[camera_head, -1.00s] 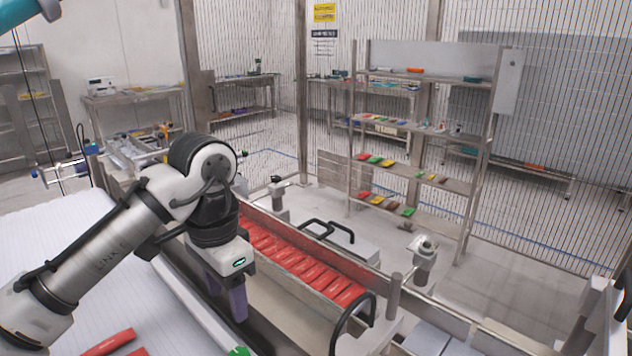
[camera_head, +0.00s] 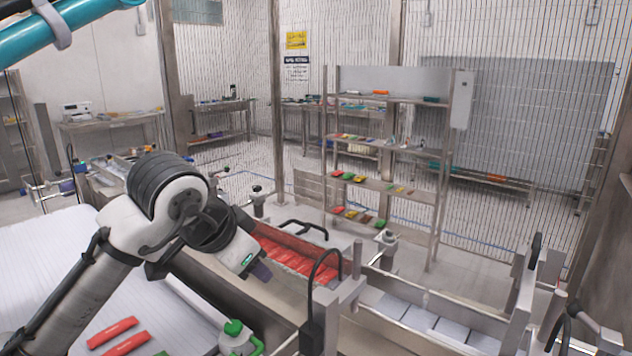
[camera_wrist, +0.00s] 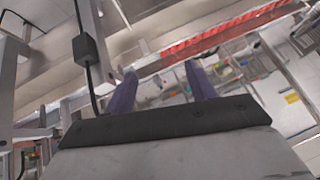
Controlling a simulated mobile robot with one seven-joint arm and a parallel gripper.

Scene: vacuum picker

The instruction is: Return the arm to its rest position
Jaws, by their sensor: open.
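My arm (camera_head: 85,285) reaches up from the lower left in the head view, bent at its elbow, with the wrist turned toward the right. My gripper (camera_head: 260,272) hangs at its end, above the near edge of the tray of red packets; its far side is hidden. In the wrist view the two purple fingers of my gripper (camera_wrist: 160,88) stand well apart with nothing between them. The red packets (camera_head: 295,262) lie in a row in a long metal tray (camera_head: 345,262), also seen as a red strip in the wrist view (camera_wrist: 225,32).
Loose red packets (camera_head: 112,332) lie on the white surface (camera_head: 40,250) at the lower left. A green-capped white bottle (camera_head: 236,338) stands near the front. A black cable hangs by a grey post (camera_head: 350,290). A shelf (camera_head: 395,185) with coloured packets stands behind.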

